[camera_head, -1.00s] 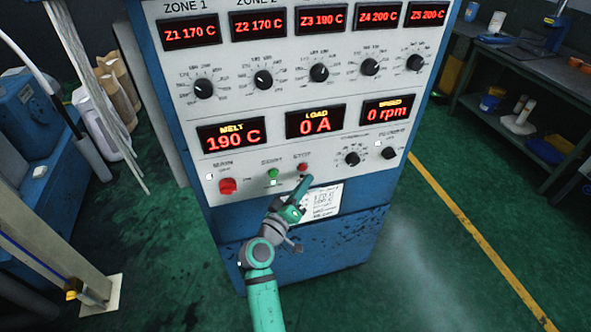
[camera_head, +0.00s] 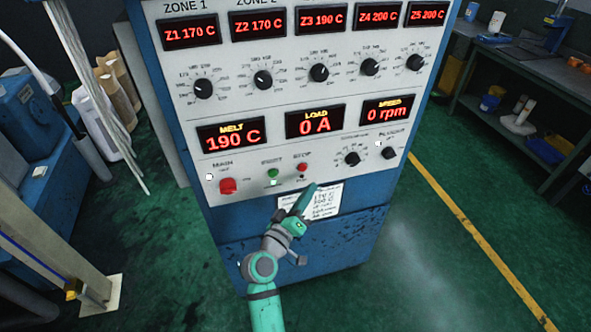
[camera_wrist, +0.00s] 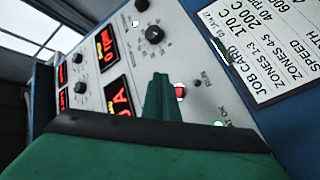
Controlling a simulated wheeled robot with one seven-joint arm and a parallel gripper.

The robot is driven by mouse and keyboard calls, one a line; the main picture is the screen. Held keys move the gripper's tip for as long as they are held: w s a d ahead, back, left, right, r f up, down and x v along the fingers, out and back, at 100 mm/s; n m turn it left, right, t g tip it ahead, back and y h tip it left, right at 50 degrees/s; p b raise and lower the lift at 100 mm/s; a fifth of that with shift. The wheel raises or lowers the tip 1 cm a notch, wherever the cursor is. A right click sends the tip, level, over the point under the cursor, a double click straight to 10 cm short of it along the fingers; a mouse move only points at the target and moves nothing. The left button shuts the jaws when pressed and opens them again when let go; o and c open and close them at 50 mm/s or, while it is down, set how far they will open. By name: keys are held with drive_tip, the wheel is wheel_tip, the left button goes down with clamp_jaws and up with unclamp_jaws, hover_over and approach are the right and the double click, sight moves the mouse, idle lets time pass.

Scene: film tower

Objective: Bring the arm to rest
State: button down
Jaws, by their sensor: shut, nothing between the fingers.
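My green arm reaches up from the bottom of the head view, in front of the blue control cabinet (camera_head: 335,232). My gripper (camera_head: 311,191) is shut and empty, its tip just below the panel's lower row of buttons, over the job card's upper part. In the wrist view my gripper (camera_wrist: 162,95) shows as closed green fingers, pointing at the tilted panel. The red stop button (camera_head: 302,167) is just above the tip and appears clear of it; it also shows in the wrist view (camera_wrist: 180,92) beside the fingers. The gap in depth is hard to judge.
The green start button (camera_head: 272,173) and red main switch (camera_head: 228,186) are left of the stop button. The speed display (camera_head: 387,110) reads 0 rpm and the load display (camera_head: 314,122) 0 A. A workbench (camera_head: 520,70) stands right; open green floor lies between.

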drive_tip(key=s+a+f+n+g+y, duration=0.1)
drive_tip(key=s+f+y, duration=0.3)
drive_tip(key=s+f, duration=0.6)
drive_tip(key=s+a+f+y, duration=0.25)
drive_tip(key=s+f, duration=0.45)
drive_tip(key=s, duration=0.4)
drive_tip(key=s+d+r+m+y, duration=0.1)
drive_tip(key=s+r+m, duration=0.1)
drive_tip(key=s, duration=1)
drive_tip(key=s+r+m+y, duration=0.1)
drive_tip(key=s+r+m, duration=0.2)
drive_tip(key=s, duration=0.9)
wheel_tip(320, 180, up, 2)
drive_tip(key=shift+s+d+r, duration=0.25)
drive_tip(key=shift+s+d, duration=0.05)
drive_tip(key=shift+d, duration=0.1)
